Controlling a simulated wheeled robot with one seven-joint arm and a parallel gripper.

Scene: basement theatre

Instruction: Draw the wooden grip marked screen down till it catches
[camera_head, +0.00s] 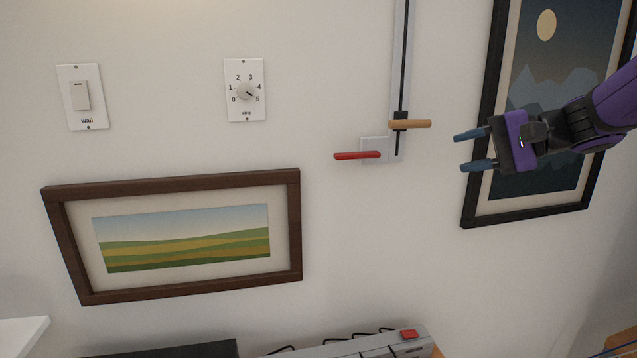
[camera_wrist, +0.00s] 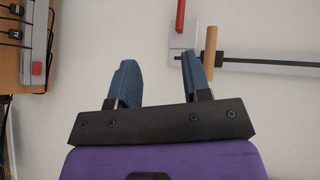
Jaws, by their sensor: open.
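A wooden grip (camera_head: 410,124) sits on a black slider in a vertical grey track (camera_head: 403,60) on the wall, near the track's lower end. A red lever (camera_head: 357,156) sticks out from a grey plate just below and left of it. No readable "screen" label shows. My gripper (camera_head: 468,151) is open and empty, to the right of the wooden grip and apart from it. In the wrist view, the blue fingers (camera_wrist: 160,78) are spread. There the wooden grip (camera_wrist: 210,48) stands beyond the right finger, with the red lever (camera_wrist: 180,16) above it.
A dark-framed mountain picture (camera_head: 485,120) hangs behind my gripper. A brown-framed landscape (camera_head: 300,230) hangs lower left. A "wall" switch (camera_head: 80,95) and a numbered dial (camera_head: 246,92) are at left. A grey power strip (camera_head: 370,345) lies below. The wall around the track is clear.

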